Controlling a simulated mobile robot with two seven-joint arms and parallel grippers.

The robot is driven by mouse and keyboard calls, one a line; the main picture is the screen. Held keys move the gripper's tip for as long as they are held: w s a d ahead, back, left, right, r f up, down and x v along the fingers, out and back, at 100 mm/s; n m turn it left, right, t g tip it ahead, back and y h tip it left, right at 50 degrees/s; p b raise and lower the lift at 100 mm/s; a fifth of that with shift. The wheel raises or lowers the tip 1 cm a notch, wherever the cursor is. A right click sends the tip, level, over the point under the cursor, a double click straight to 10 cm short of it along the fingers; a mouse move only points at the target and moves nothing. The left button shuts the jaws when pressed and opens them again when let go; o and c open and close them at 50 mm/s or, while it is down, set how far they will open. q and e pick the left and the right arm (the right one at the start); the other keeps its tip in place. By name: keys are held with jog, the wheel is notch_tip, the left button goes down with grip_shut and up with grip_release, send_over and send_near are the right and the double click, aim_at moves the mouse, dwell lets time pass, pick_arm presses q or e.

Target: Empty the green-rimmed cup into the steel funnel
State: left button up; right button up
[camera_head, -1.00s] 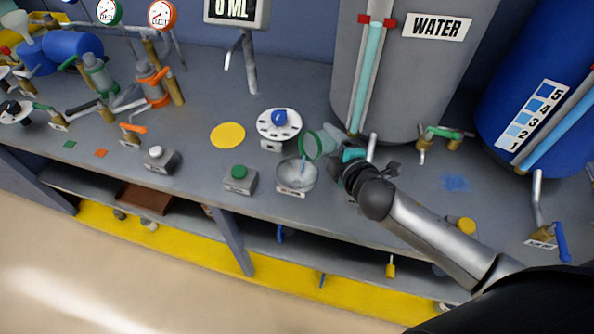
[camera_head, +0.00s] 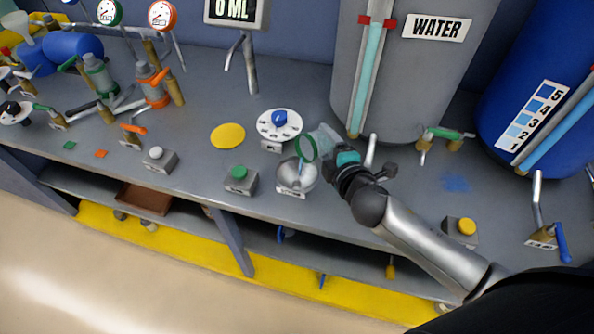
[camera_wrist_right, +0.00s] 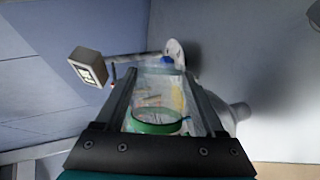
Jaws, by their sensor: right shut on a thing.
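The green-rimmed cup (camera_head: 318,142) is clear and lies tilted on its side, its green mouth facing left and down over the steel funnel. In the right wrist view the cup (camera_wrist_right: 157,122) sits between the two fingers. My right gripper (camera_head: 338,155) is shut on the cup, just right of and above the funnel. The steel funnel (camera_head: 297,176) is an open bowl on the bench; a thin bluish stream shows between the rim and the bowl. How much liquid is left in the cup cannot be told. My left gripper is not in view.
A white dial with a blue knob (camera_head: 280,125) stands behind the funnel, and a green-button box (camera_head: 240,180) to its left. The grey WATER tank (camera_head: 400,80) rises close behind my right gripper. A yellow disc (camera_head: 228,135) marks clear bench at left.

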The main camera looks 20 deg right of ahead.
jog(key=shift+a+r, duration=0.15)
jog(key=shift+a, duration=0.05)
jog(key=shift+s+a+f+n+t+h+b, duration=0.15)
jog(key=shift+a+f+n+t+h+b, duration=0.2)
jog(key=shift+n+b, duration=0.5)
dwell(0.7)
jog(key=shift+d, duration=0.15)
